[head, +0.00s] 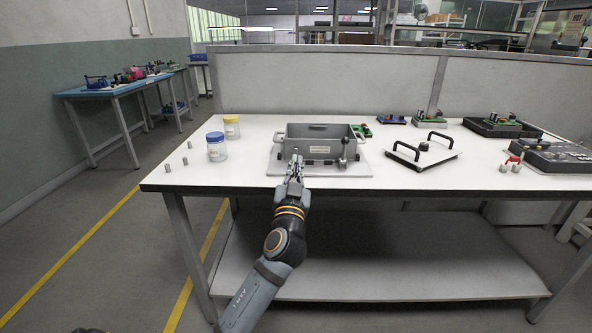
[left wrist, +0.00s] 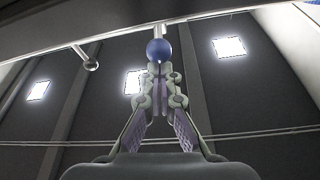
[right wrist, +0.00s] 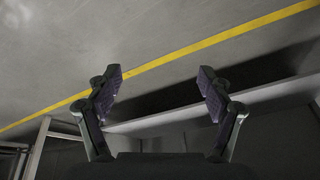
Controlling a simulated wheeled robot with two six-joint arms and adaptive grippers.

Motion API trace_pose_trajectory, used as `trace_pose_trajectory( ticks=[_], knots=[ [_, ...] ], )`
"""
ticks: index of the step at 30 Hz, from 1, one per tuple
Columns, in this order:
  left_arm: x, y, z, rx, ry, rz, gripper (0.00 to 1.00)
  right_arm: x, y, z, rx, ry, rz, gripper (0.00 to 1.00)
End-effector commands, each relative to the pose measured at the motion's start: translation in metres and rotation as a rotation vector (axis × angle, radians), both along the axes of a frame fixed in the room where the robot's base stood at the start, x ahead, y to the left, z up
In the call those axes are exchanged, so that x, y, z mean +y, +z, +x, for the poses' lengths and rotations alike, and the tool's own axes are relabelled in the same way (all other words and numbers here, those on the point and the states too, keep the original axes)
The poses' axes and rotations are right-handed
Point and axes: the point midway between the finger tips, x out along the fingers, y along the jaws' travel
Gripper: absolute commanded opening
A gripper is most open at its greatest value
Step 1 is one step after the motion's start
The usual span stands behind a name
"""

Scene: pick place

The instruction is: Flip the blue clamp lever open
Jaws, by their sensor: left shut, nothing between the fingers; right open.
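The blue ball knob (left wrist: 158,50) of the clamp lever shows in the left wrist view, on a short stem below a pale bar (left wrist: 120,38). My left gripper (left wrist: 161,80) is shut and empty, its fingertips right at the knob; I cannot tell whether they touch it. In the head view my left gripper (head: 295,160) is at the front left of a grey open box (head: 310,135) on a grey base plate (head: 355,168). The blue knob is not clear there, behind the fingers. My right gripper (right wrist: 160,85) is open and empty, over the floor in the right wrist view.
A second, dark knob (left wrist: 91,64) hangs left of the blue one. A dark upright lever (head: 345,141) stands at the box's right front. Jars with blue (head: 216,148) and yellow (head: 231,127) lids stand left. A white plate with black handles (head: 422,152) lies right.

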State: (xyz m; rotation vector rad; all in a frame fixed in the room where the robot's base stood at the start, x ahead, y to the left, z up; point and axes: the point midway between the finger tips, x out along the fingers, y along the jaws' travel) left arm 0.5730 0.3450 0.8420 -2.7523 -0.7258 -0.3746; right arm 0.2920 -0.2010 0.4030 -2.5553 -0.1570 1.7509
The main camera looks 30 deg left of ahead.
Motion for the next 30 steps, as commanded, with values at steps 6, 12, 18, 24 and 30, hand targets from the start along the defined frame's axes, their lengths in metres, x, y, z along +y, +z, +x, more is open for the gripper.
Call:
trace_pose_trajectory(
  ticks=[6, 12, 18, 24, 30],
  knots=[
    [0.0, -0.004, 0.0, -0.018, 0.0, 0.01, 0.0, 0.003, -0.013, 0.002, -0.05, -0.007, 0.017, 0.8],
    [0.0, -0.005, -0.001, -0.031, 0.0, 0.018, 0.0, 0.005, -0.014, 0.012, -0.125, -0.015, 0.028, 0.8],
    [-0.001, -0.006, -0.001, -0.042, 0.0, 0.025, 0.0, 0.003, 0.001, 0.042, -0.267, -0.028, 0.027, 0.8],
    [-0.001, -0.006, -0.001, -0.05, 0.001, 0.031, 0.0, -0.001, 0.033, 0.08, -0.447, -0.037, 0.019, 0.8],
    [-0.001, -0.005, -0.002, -0.054, 0.001, 0.033, 0.0, -0.002, 0.051, 0.098, -0.538, -0.043, 0.015, 0.8]
  ],
)
